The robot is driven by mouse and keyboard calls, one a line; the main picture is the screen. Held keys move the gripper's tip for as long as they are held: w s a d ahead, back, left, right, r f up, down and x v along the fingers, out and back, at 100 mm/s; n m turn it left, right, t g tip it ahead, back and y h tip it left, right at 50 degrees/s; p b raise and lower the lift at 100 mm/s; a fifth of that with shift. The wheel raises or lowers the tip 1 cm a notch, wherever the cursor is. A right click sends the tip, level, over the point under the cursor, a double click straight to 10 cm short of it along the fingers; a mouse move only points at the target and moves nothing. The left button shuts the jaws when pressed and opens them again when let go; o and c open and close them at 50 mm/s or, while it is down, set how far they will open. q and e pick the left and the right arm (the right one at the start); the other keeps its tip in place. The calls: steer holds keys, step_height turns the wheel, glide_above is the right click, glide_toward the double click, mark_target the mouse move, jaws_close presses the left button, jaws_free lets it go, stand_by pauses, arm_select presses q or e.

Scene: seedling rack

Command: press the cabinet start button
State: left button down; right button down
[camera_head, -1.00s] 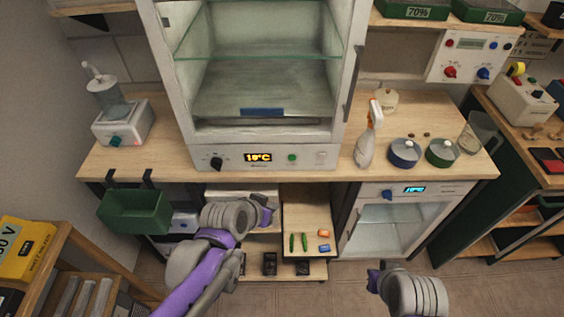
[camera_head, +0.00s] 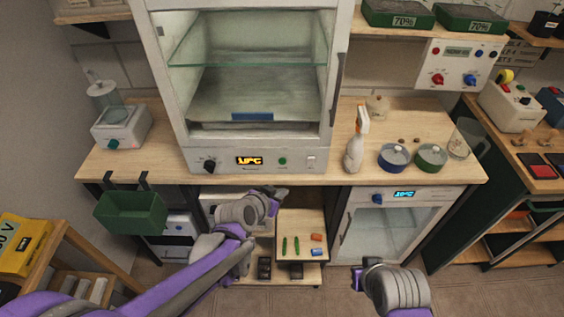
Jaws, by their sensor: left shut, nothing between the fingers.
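The white cabinet (camera_head: 232,180) stands on the bench with its front panel facing me. On the panel are a black knob (camera_head: 209,165), a lit orange display (camera_head: 249,160), a small green button (camera_head: 282,161) and a pale switch (camera_head: 311,162). No label on the green button is readable. My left gripper (camera_head: 277,193) is shut and empty, in front of the bench edge. In the picture its tip is just below the green button, apart from it. My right gripper (camera_head: 358,278) is low at the right, away from the cabinet; its fingers are too unclear to judge.
A spray bottle (camera_head: 355,150), a blue pot (camera_head: 393,157) and a green pot (camera_head: 431,156) stand on the bench right of the cabinet. A green bin (camera_head: 131,212) hangs at the bench front left. A small glass-door unit (camera_head: 385,235) is below.

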arm_select(q)
steer(key=shift+w, duration=4.3)
steer(key=shift+w, duration=0.1)
steer(key=shift+w, duration=0.35)
steer(key=shift+w, duration=0.35)
steer(key=shift+s, duration=0.85)
steer(key=s, duration=0.5)
